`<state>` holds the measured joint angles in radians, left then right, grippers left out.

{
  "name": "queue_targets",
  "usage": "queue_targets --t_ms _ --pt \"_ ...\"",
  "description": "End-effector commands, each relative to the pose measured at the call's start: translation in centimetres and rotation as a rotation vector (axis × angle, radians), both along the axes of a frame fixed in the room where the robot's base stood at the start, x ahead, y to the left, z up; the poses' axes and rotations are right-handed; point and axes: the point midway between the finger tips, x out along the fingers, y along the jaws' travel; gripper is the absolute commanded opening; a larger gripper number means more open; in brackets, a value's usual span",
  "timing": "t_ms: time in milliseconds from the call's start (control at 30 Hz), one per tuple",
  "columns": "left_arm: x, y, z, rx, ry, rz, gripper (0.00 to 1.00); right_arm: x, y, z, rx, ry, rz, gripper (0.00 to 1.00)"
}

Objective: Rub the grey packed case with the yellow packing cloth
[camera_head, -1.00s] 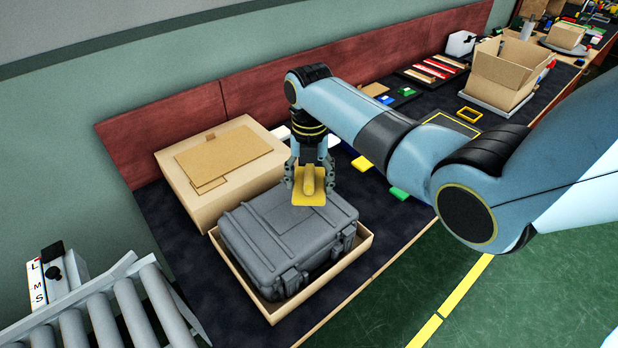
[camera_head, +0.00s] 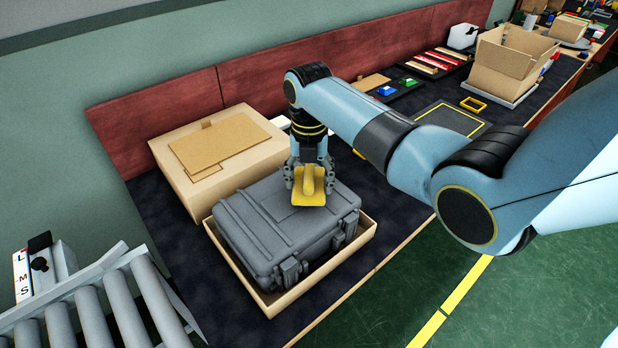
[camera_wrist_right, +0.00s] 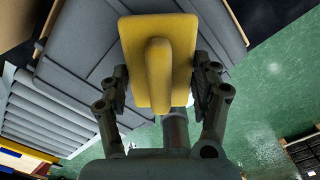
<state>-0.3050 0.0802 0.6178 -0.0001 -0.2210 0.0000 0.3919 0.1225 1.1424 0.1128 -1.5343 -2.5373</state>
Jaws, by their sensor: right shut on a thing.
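The grey packed case (camera_head: 275,232) lies closed in a shallow cardboard tray (camera_head: 357,244) on the dark bench. My right gripper (camera_head: 309,184) is shut on the yellow packing cloth (camera_head: 309,199), which looks like a flat pad with a raised grip. The cloth is over the far right part of the case lid; whether it touches the lid I cannot tell. In the right wrist view the cloth (camera_wrist_right: 172,85) sits between the fingers (camera_wrist_right: 163,95), with the case (camera_wrist_right: 85,45) behind it. The left gripper is not in view.
A closed cardboard box (camera_head: 228,150) stands behind the case against the red back panel. A roller conveyor (camera_head: 110,310) is at the lower left. An open carton (camera_head: 505,65) and small coloured parts are at the far right. A yellow-outlined mat (camera_head: 450,122) lies clear.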

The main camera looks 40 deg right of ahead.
Motion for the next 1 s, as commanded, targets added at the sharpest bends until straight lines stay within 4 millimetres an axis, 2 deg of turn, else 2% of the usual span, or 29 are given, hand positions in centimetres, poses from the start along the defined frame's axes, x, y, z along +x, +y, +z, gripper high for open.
queue_targets --t_ms 1000 --pt "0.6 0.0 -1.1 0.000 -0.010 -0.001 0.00 0.0 0.0 -1.8 0.000 0.000 0.000 0.38"
